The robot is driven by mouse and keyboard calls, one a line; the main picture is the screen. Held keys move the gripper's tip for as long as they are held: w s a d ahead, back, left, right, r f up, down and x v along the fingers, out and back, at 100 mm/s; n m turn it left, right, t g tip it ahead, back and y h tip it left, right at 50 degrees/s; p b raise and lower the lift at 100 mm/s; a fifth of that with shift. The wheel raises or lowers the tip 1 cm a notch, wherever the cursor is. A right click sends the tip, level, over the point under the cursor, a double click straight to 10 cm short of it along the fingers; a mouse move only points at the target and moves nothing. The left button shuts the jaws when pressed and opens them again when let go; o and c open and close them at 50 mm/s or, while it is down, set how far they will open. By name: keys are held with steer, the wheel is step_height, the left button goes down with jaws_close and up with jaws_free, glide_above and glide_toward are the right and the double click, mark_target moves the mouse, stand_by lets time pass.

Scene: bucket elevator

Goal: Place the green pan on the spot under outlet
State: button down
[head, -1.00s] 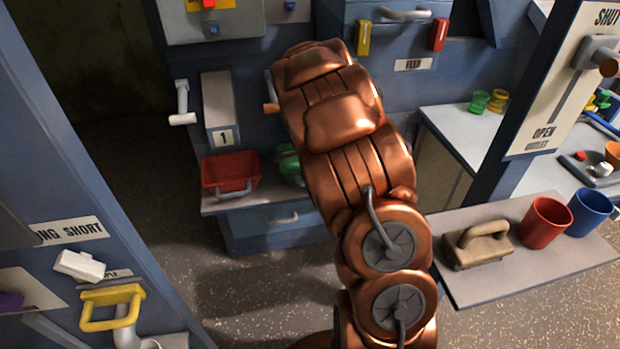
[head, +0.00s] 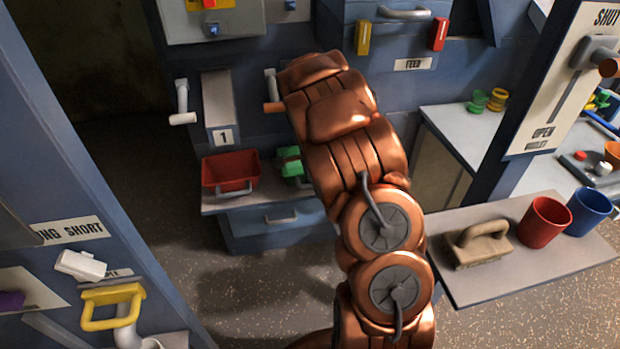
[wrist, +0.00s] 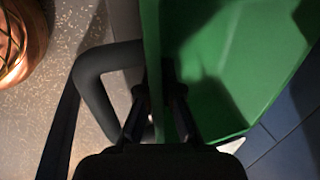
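The green pan (head: 290,162) is at the spot marked 1's right side in the head view, just right of the red pan and partly hidden behind my arm. In the wrist view the green pan (wrist: 235,60) fills the upper right, with its dark grey handle (wrist: 95,75) on the left. The fingers of my gripper (wrist: 157,95) lie on either side of the pan's near wall, close against it, and appear shut on it. My gripper is hidden in the head view. I cannot tell whether the pan is touching the ledge. The outlet spot is not clearly identifiable.
A red pan (head: 230,171) sits on the ledge below the label 1.

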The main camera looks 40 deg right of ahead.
steer(key=c, duration=1.3)
jaws_free()
steer(key=v, duration=1.1)
steer(key=s+a+r+n+g, duration=0.1)
steer(key=s+a+r+n, duration=0.45)
steer(key=a, duration=0.25)
steer(key=s+a+n+g, duration=0.1)
steer(key=s+a+n, duration=0.4)
steer(key=s, duration=0.5)
steer(key=s+a+r+n+g, duration=0.1)
steer(key=s+a+n, duration=0.4)
steer(key=s, duration=0.5)
steer(key=s+a+r+n+g+y, duration=0.1)
steer(key=s+a+n+g, duration=0.1)
steer(key=s+a+n, duration=0.4)
steer(key=shift+s+r+n+g, duration=0.1)
steer(key=shift+s+n+g, duration=0.15)
steer(key=shift+s, duration=0.9)
steer(key=shift+s+r+n+g, duration=0.15)
steer(key=shift+s+n, duration=0.15)
steer(key=shift+s, duration=0.85)
steer(key=shift+f, duration=0.1)
